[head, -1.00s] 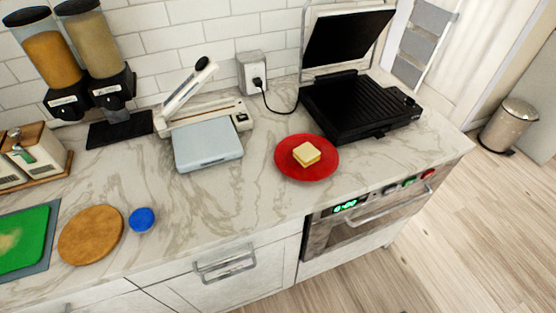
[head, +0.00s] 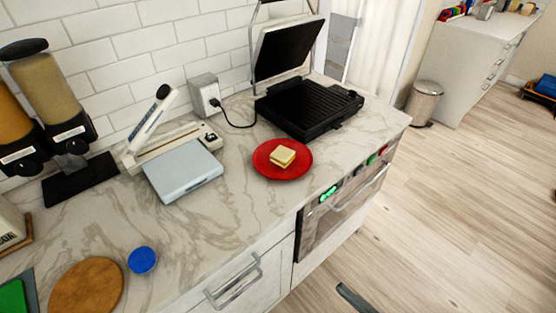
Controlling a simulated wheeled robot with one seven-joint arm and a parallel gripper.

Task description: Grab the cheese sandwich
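The cheese sandwich (head: 282,156) is a small pale square stack with a yellow layer. It lies on a red plate (head: 262,165) on the marble counter, in front of the open black grill. My gripper cannot be made out in the head view. A thin dark piece shows at the bottom edge, right of the drawers, and I cannot tell what it is.
The open grill press (head: 308,106) stands right behind the plate. A light-blue flat device (head: 183,175) is to the plate's left. A blue round item (head: 142,260) and a wooden board (head: 87,287) lie at the lower left. Bare counter (head: 215,225) lies left of the plate's front.

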